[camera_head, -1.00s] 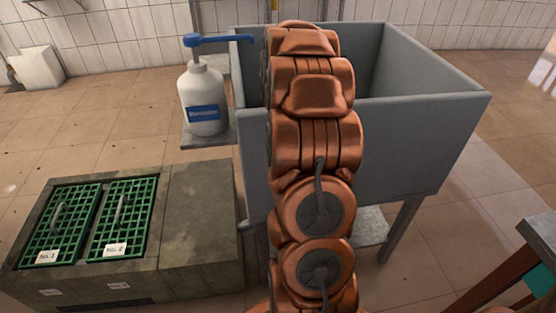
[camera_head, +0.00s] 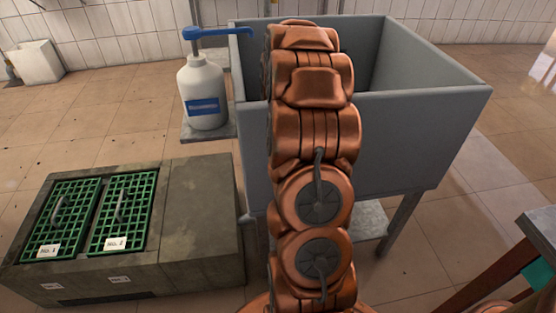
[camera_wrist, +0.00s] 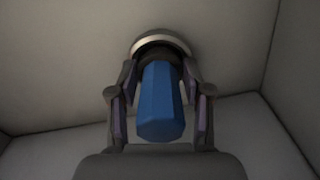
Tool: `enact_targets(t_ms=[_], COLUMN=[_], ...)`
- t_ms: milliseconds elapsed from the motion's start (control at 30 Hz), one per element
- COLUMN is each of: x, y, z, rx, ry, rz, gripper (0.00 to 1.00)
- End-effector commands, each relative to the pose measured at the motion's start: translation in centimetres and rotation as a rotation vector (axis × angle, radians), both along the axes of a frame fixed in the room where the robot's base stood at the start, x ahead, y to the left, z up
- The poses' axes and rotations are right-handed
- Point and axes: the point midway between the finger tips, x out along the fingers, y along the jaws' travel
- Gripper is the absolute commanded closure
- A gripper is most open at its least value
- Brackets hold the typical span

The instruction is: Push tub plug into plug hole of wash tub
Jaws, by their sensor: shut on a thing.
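The grey wash tub (camera_head: 425,140) stands at the centre right in the head view, and my arm reaches over its front wall into it. My gripper (camera_wrist: 160,88) shows in the wrist view inside the tub. It is shut on the tub plug (camera_wrist: 161,102), with a finger on each side of the blue handle. The plug's dark far end lies at a pale round ring (camera_wrist: 160,38), seemingly the rim of the plug hole. I cannot tell how far the plug sits in it. The head view does not show the gripper or plug, hidden by my arm and the tub wall.
A white pump bottle (camera_head: 204,95) with a blue spout stands on a small shelf left of the tub. A low stone block (camera_head: 195,220) with green grates (camera_head: 122,212) lies at front left. A table corner (camera_head: 540,235) shows at the right.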

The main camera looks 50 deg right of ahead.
Motion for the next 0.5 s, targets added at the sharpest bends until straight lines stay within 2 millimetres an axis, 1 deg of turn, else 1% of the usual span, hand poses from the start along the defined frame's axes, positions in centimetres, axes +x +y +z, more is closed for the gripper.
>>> enact_targets(t_ms=[500], x=[0.01], y=[-0.02], z=[-0.30], rx=[-0.001], ry=[-0.001], rz=[0.000], gripper=[0.86])
